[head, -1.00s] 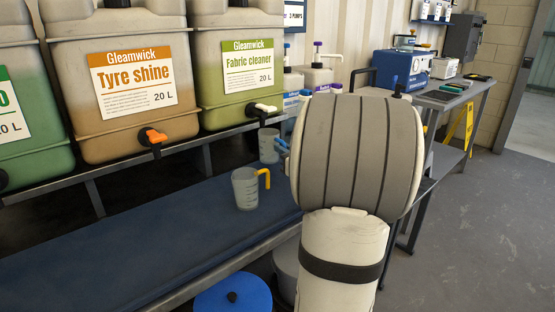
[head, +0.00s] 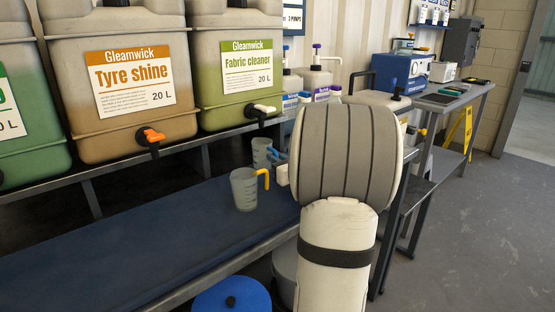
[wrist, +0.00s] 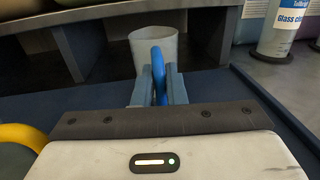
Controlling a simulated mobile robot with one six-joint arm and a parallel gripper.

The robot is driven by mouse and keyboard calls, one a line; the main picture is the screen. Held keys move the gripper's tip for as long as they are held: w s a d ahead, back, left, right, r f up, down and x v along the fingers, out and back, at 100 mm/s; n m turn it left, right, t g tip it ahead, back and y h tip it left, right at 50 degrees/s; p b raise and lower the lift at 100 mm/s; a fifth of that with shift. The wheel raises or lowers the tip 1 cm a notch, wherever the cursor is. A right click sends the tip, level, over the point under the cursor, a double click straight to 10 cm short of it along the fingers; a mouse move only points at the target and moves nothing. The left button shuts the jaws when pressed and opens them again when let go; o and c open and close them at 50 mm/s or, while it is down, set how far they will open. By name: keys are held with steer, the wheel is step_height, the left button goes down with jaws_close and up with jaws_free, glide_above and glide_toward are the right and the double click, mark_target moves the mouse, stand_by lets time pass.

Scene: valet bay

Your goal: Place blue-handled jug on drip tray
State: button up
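The blue-handled jug (head: 261,152) is a grey translucent measuring jug near the back of the blue-topped lower shelf. My gripper (head: 281,161) is at its right side, mostly hidden by my arm. In the wrist view, the two fingers of my gripper (wrist: 159,88) are closed on either side of the blue handle (wrist: 158,62). The pale round jug body (wrist: 140,48) is just beyond them and looks upright. I cannot tell whether its base touches the shelf. I cannot make out a separate drip tray.
A jug with a yellow handle (head: 245,190) stands close in front; its handle shows in the wrist view (wrist: 22,136). Tyre shine (head: 125,85) and fabric cleaner (head: 238,70) drums stand above. Bottles are at right. The shelf's left part (head: 110,245) is clear.

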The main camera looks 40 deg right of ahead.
steer(key=o, duration=0.4)
steer(key=shift+r, duration=0.1)
steer(key=shift+s+r+p, duration=0.1)
steer(key=shift+r+p, duration=0.05)
steer(key=shift+p, duration=0.15)
steer(key=s, duration=0.6)
steer(key=s+p, duration=0.1)
steer(key=s, duration=0.5)
steer(key=shift+a, duration=0.2)
